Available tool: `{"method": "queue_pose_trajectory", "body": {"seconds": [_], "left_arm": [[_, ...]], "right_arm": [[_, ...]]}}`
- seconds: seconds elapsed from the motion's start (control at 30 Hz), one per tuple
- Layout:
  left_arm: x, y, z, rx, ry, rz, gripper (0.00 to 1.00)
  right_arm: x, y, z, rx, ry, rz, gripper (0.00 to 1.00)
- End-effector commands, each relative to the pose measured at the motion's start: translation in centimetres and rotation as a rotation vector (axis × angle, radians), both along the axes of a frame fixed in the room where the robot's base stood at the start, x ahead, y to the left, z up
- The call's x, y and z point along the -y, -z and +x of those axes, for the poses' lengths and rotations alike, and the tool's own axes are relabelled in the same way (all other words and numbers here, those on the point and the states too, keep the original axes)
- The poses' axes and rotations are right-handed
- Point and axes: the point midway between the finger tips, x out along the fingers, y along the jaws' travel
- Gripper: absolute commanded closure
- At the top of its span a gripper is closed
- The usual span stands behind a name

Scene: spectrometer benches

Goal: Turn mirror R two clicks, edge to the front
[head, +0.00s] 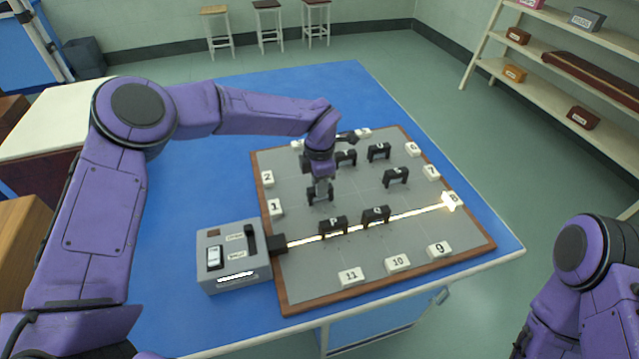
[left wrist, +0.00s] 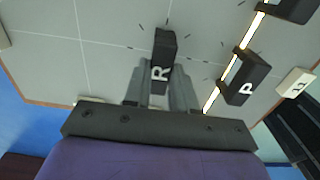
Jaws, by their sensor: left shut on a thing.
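Mirror R (left wrist: 164,58) is a small black block with a white R. In the left wrist view it stands between the two fingers of my left gripper (left wrist: 161,86), which is shut on it. Small dark tick marks show on the grey board around it. In the head view my left gripper (head: 319,187) comes down over mirror R (head: 312,198) at the board's left middle, and its letter cannot be read there. My right arm shows at the lower right of the head view, its gripper out of frame.
The grey board (head: 300,275) lies on a blue table (head: 200,165). A grey lamp box (head: 218,277) sends a bright beam past mirrors P (head: 333,227) and Q (head: 376,215) to tile 8 (head: 453,200). Several other black mirrors and numbered tiles stand around.

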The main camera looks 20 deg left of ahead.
Motion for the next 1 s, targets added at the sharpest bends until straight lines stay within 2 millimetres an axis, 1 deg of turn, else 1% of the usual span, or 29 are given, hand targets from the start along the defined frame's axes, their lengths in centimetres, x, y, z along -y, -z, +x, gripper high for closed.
{"method": "queue_pose_trajectory", "body": {"seconds": [0.17, 0.37, 0.57, 1.0], "left_arm": [[0.1, 0.3, -0.1, -0.004, -0.027, -0.001, 1.00], [0.1, 0.5, -0.1, -0.005, -0.126, -0.002, 1.00], [0.1, 0.6, -0.2, -0.007, -0.292, -0.002, 1.00], [0.1, 0.7, -0.2, -0.007, -0.711, -0.001, 1.00]], "right_arm": [[0.0, 0.3, 0.0, 0.000, 0.000, 0.000, 0.53], [0.0, 0.8, 0.0, 0.000, 0.000, 0.000, 0.53], [0.0, 1.6, 0.0, 0.000, 0.000, 0.000, 0.53], [0.0, 3.8, 0.0, 0.000, 0.000, 0.000, 0.53]]}}
